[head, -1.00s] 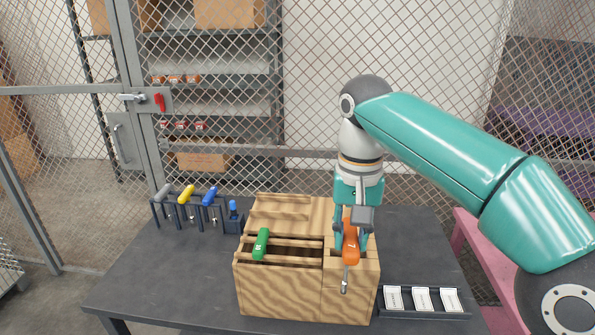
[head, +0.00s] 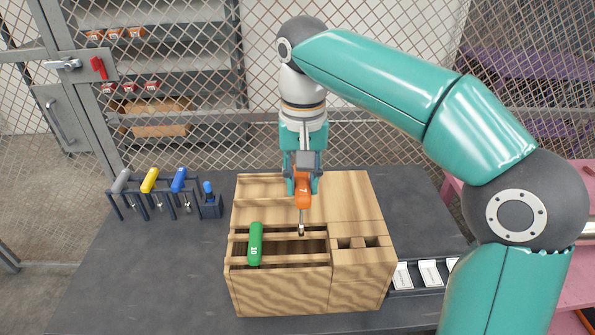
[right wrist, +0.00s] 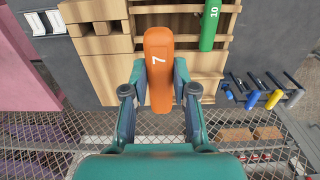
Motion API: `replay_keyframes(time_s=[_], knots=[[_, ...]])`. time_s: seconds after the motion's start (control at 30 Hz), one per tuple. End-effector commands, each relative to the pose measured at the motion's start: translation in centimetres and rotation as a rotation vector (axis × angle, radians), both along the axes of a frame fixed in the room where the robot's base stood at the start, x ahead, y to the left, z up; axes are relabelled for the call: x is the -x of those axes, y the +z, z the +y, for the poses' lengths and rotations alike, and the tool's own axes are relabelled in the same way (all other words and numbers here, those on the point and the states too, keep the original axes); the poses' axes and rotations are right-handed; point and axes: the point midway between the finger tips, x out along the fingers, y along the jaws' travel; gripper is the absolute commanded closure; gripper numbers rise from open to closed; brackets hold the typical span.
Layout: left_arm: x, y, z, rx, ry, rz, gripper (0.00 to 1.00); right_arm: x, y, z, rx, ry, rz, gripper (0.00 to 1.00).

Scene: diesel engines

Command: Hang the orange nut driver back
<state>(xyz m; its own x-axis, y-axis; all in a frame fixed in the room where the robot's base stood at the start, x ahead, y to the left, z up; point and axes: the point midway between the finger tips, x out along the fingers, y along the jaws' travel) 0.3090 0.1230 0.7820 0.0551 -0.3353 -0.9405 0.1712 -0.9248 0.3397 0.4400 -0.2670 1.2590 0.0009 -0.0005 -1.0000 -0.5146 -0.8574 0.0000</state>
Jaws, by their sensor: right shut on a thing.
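My right gripper (head: 302,185) is shut on the orange nut driver (head: 303,192), holding it by its handle, marked 7. The driver's metal shaft points toward the front, over the slotted part of the wooden block (head: 285,298). In the right wrist view the orange handle (right wrist: 158,68) sits between the two fingers (right wrist: 158,100). The green nut driver (head: 255,243), marked 10, hangs in the block's open slot to the left. Whether the orange driver touches the block I cannot tell. My left gripper is not in view.
A dark rack (head: 150,205) with grey, yellow and blue handled tools stands at the left of the table. A small blue-topped tool in a holder (head: 210,207) is beside it. White cards (head: 430,272) lie in a tray at the right. A wire fence is behind.

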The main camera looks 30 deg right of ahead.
Motion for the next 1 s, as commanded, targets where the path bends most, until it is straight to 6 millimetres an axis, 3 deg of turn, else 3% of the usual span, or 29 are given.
replay_keyframes(time_s=[0.17, 1.0], knots=[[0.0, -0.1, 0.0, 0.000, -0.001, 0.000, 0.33, 0.2, -1.7, -0.3, 0.000, -0.007, 0.002, 1.00], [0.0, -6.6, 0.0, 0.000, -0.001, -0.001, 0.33, 0.3, -9.5, -0.5, -0.001, -0.012, -0.001, 1.00]])
